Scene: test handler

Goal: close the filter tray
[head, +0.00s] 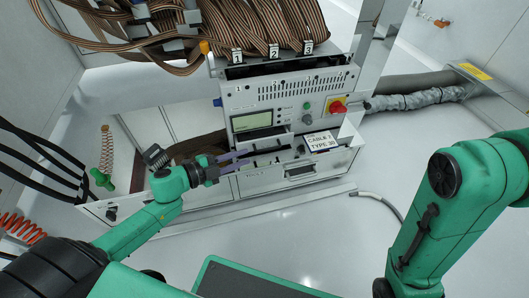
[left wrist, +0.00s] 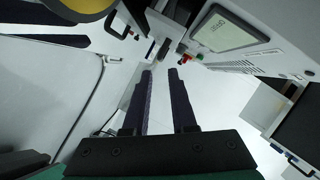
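The grey test handler (head: 290,95) stands in the middle of the head view, with a small display (head: 251,120). A flat dark-topped tray (head: 262,133) juts from the front just under the display; it looks like the filter tray, pulled out, but I cannot be sure. My left gripper (head: 246,161) is left of and below this tray, in front of the lower panel. Its two dark fingers also show in the left wrist view (left wrist: 162,74), apart with nothing between them. I see no contact with the tray. My right gripper is out of the head view.
A "CABLE TYPE 30" sign (head: 320,142) sits on the front, above a drawer handle (head: 300,171). A red knob (head: 337,106) is at the right. Brown ribbon cables (head: 160,35) hang at the upper left. The white floor (head: 270,230) in front is mostly clear.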

